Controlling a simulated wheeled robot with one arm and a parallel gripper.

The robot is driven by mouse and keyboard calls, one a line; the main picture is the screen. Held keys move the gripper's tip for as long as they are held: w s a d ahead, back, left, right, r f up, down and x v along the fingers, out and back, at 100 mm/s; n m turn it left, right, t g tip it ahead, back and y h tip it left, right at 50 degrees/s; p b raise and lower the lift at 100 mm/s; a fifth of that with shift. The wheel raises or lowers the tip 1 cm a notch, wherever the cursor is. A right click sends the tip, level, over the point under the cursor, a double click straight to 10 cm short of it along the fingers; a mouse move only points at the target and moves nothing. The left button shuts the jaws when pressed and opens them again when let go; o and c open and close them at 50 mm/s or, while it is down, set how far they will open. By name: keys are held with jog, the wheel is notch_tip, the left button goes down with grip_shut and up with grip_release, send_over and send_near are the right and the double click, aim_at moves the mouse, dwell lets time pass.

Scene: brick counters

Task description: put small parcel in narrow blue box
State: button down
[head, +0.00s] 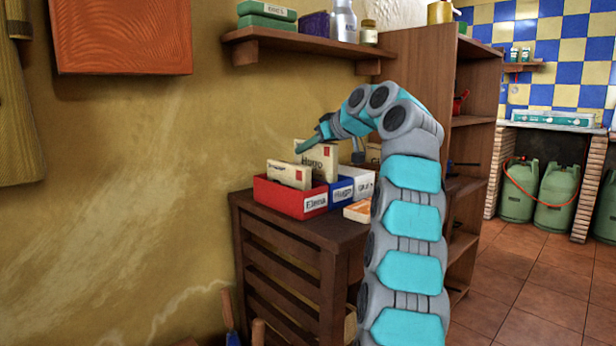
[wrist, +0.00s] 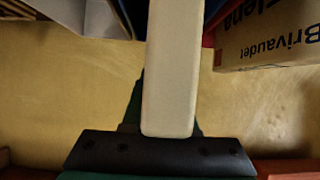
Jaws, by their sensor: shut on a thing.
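My gripper (head: 308,143) is shut on a flat cream parcel marked "Hugo" (head: 317,161), gripping it near its top. The parcel is upright, and its lower end is hidden behind the red box's contents. In the wrist view the parcel (wrist: 170,70) shows edge-on between the fingers (wrist: 168,118). The narrow blue box (head: 342,192), with a white "Hugo" label, stands beside the red box. Its dark blue walls (wrist: 125,12) show on both sides of the parcel in the wrist view. I cannot tell how far the parcel reaches into it.
The red box (head: 274,194), labelled "Elena", holds another parcel (head: 289,174) at left. A white box (head: 364,183) stands at right, with a small orange-and-white packet (head: 358,211) in front. All are on a dark slatted cabinet (head: 300,226) against the wall, below a shelf (head: 290,40).

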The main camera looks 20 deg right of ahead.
aim_at(336, 147)
jog(key=shift+f+b, duration=1.5)
jog(key=shift+f, duration=0.5)
jog(key=shift+f, duration=0.15)
jog(key=c, duration=0.7)
grip_release()
jog(key=shift+r, duration=0.25)
jog(key=v, duration=1.2)
